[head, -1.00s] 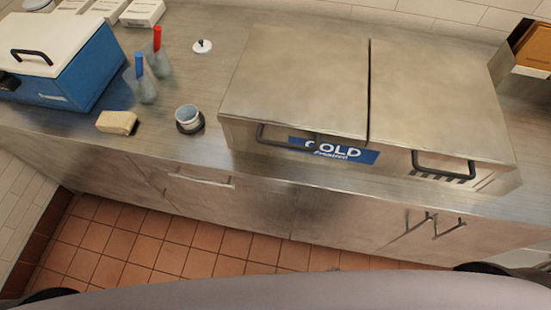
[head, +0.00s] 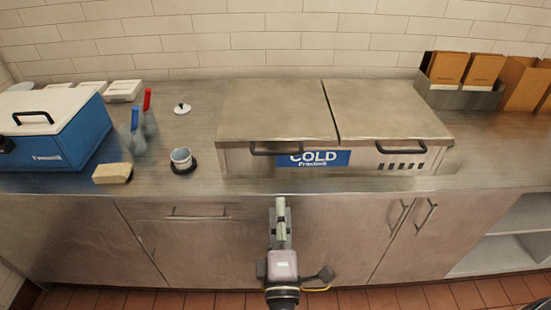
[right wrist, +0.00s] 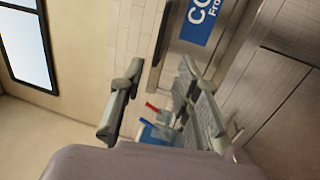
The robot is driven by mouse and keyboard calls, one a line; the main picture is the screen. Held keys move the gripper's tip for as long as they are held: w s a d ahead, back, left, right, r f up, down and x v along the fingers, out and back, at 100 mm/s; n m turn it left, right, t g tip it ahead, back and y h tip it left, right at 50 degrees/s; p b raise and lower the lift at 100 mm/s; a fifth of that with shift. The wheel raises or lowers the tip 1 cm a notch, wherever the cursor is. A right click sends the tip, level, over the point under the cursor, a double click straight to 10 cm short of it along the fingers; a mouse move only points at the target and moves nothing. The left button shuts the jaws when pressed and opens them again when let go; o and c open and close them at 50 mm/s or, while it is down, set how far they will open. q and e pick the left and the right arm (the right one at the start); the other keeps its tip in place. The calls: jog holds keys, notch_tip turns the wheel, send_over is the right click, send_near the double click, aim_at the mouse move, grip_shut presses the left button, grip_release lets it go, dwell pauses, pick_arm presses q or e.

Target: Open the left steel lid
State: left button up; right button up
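The left steel lid (head: 272,112) lies flat and closed on the steel cold unit, left of a dark seam. Its black bar handle (head: 275,151) is on the front, overlapping the blue COLD label (head: 322,159). The right steel lid (head: 385,108) is also closed. My right gripper (head: 281,207) is in front of the counter, below the left lid's handle and apart from it. In the right wrist view, its fingers (right wrist: 160,75) are spread with nothing between them, and part of the blue label (right wrist: 203,20) shows. My left gripper is out of view.
Brown boxes in a grey bin (head: 462,80) stand at the right. The closed lids' tops are clear.

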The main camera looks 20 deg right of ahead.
aim_at(278, 153)
jog(key=p+x, duration=0.6)
jog(key=x, duration=1)
jog(key=shift+w, duration=0.15)
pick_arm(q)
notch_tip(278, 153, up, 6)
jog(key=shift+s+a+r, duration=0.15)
pick_arm(e)
jog(key=shift+c, duration=0.4)
jog(key=shift+f, duration=0.1)
grip_shut()
